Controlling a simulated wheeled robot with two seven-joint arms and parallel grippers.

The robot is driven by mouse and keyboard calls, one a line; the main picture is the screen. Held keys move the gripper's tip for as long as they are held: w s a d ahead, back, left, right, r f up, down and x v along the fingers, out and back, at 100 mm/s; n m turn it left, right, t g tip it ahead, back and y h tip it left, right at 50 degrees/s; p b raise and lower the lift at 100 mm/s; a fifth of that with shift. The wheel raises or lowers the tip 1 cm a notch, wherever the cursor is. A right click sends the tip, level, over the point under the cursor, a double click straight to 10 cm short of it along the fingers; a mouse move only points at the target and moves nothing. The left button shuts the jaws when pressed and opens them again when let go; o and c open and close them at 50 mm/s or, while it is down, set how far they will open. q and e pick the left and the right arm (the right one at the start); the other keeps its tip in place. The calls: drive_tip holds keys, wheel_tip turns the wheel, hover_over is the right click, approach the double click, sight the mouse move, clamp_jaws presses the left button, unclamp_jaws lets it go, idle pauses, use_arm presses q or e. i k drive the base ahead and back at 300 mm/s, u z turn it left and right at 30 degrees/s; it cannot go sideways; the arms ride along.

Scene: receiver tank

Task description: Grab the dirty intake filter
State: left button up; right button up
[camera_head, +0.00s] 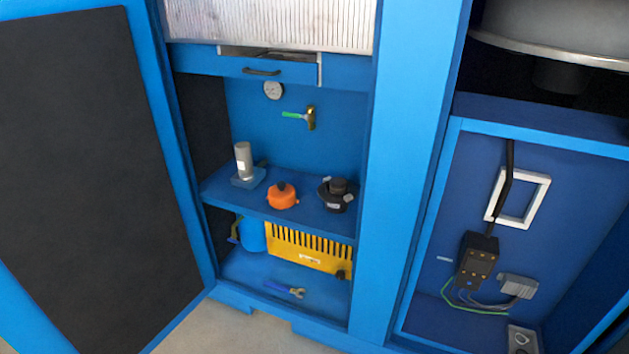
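A pale grey pleated panel (270,18), which looks like the intake filter, fills the top of the open blue cabinet. Neither of my grippers is in view.
An open door (85,170) with a dark lining stands at left. The middle shelf holds a grey cylinder (243,160), an orange pot-like part (283,196) and a black part (338,194). A yellow slotted box (308,250) sits below. An electrical bay is at right.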

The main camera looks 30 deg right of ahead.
sight(337, 183)
drive_tip(key=u, duration=0.55)
drive_tip(key=k, duration=0.65)
drive_tip(key=u, duration=0.5)
drive_tip(key=i, duration=1.6)
drive_tip(key=z, duration=1.3)
drive_tip(key=i, duration=1.05)
drive_tip(key=z, duration=1.2)
